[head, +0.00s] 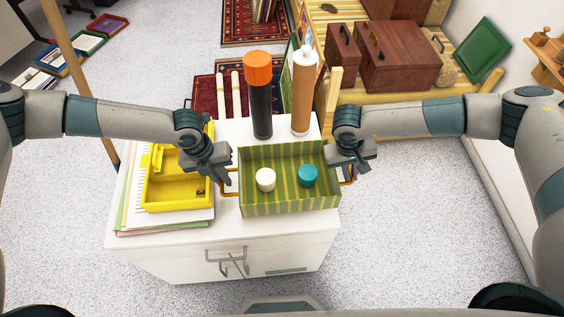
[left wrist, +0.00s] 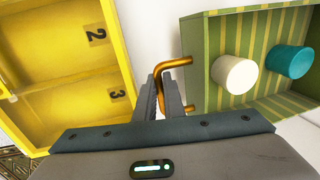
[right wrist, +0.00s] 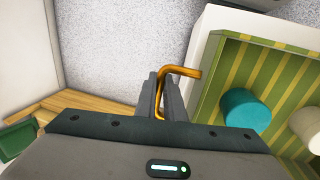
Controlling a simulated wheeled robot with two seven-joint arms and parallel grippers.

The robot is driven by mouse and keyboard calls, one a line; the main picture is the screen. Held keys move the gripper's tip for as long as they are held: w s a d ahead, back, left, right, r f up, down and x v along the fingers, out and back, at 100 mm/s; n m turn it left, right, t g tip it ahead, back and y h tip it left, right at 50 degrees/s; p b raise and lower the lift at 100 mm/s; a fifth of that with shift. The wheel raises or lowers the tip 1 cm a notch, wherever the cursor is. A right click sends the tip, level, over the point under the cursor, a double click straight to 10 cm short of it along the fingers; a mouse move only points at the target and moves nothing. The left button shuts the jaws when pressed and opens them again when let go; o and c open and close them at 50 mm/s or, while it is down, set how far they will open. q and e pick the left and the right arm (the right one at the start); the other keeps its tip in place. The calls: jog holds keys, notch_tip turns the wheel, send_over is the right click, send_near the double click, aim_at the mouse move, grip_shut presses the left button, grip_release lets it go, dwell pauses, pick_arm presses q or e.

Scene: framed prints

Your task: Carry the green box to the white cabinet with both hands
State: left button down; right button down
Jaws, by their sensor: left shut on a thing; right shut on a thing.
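The green striped box (head: 290,208) is open at the top and sits at or just above the top of the white cabinet (head: 285,250); I cannot tell if it touches. Inside it are a white round piece (head: 265,180) and a teal one (head: 307,176). My left gripper (head: 226,182) is shut on the box's left orange handle (left wrist: 176,68). My right gripper (head: 350,175) is shut on its right orange handle (right wrist: 178,72). The box also shows in the left wrist view (left wrist: 212,28) and the right wrist view (right wrist: 240,65).
A yellow tray (head: 180,192) lies on papers at the cabinet's left. An orange-capped dark bottle (head: 260,100) and a brown bottle (head: 302,95) stand behind the box. Brown cases (head: 397,58) rest on a wooden bench behind, to the right.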

jog(key=shift+d, duration=0.15)
